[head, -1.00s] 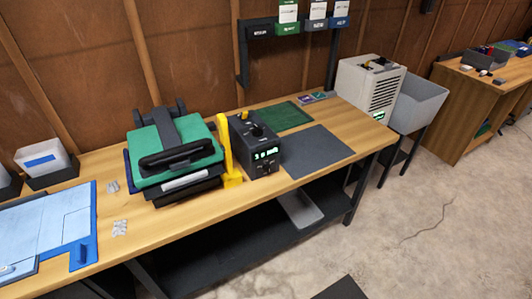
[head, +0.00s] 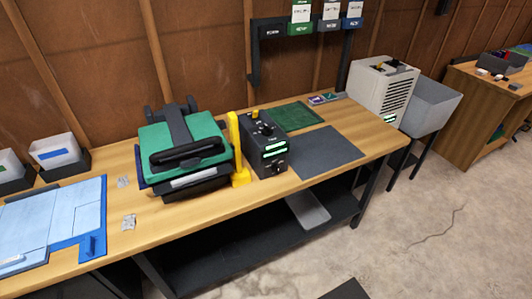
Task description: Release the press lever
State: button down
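The press (head: 186,155) stands on the wooden workbench left of centre in the head view. It has a green top plate (head: 205,132), a black bar handle (head: 190,150) across its front and dark plates beneath. The handle lies low over the green plate. A yellow upright piece (head: 237,150) stands at the press's right side, beside the black control box (head: 262,142) with lit green displays. I cannot tell whether the black handle or the yellow piece is the press lever, or whether anything latches it. My gripper is not in view.
Blue flat boards (head: 50,225) lie at the bench's left, near white bins (head: 55,150). A dark grey mat (head: 326,152) and a green mat (head: 290,115) lie right of the box. A pale heater-like unit (head: 380,90) stands beyond.

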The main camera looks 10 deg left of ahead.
aim_at(232, 118)
jog(key=i+l, duration=0.25)
jog(key=i, duration=0.15)
jog(key=i+l+u, duration=0.1)
jog(key=i+l, duration=0.15)
jog(key=i, duration=0.15)
